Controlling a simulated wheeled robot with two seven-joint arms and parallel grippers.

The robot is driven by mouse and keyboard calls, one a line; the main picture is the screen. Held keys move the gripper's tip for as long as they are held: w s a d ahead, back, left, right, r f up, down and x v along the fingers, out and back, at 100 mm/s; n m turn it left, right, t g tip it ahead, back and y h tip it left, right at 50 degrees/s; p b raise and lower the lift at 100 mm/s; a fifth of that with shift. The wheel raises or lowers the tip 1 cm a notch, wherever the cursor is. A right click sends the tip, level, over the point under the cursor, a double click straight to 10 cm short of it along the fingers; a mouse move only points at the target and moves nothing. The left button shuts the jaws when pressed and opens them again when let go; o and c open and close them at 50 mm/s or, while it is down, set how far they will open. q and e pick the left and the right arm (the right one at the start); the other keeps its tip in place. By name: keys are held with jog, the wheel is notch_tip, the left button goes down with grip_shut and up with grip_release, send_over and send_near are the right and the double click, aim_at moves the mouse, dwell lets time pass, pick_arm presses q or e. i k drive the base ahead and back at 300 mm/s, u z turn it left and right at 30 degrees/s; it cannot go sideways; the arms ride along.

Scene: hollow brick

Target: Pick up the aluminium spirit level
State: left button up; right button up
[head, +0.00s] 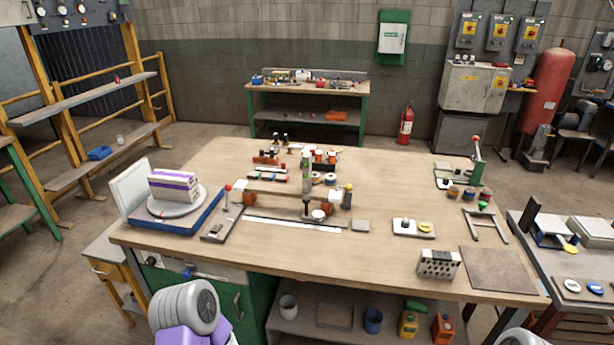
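Neither gripper shows. Only a grey and purple part of my body at the bottom left and a grey part at the bottom right edge are in view, both in front of the bench.
A striped block (173,187) sits on a round turntable in a blue-edged tray (200,226) at the left. A hollow brick (437,264) stands at front right beside a dark flat plate (498,270). The front middle of the workbench (330,255) is clear.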

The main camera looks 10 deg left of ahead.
aim_at(306, 159)
jog(key=u, duration=0.35)
jog(key=i, duration=0.3)
jog(key=u, duration=0.75)
jog(key=i, duration=0.7)
jog(key=z, duration=0.05)
